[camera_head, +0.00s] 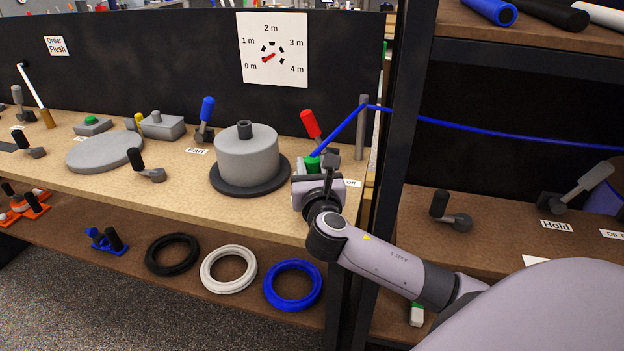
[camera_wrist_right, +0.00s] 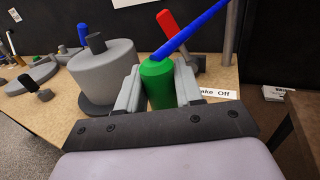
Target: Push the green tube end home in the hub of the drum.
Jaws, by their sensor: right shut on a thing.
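The green tube end (camera_wrist_right: 157,84) is an upright green cylinder on the end of a blue tube (camera_head: 345,127). It also shows, partly hidden, in the head view (camera_head: 312,163). My right gripper (camera_head: 318,174) is shut on it, with one finger on each side in the wrist view. The grey drum (camera_head: 246,160) stands on a dark round base to the left of my right gripper, apart from it. The drum's hub (camera_head: 244,130) is a short dark grey stub on its top. My left gripper is not in view.
A red-handled lever (camera_head: 311,124) and a grey post (camera_head: 361,128) stand close behind my right gripper. A blue-handled lever (camera_head: 207,112) is behind the drum. The blue tube runs right past a dark rack upright (camera_head: 405,100). Rings lie on the lower shelf.

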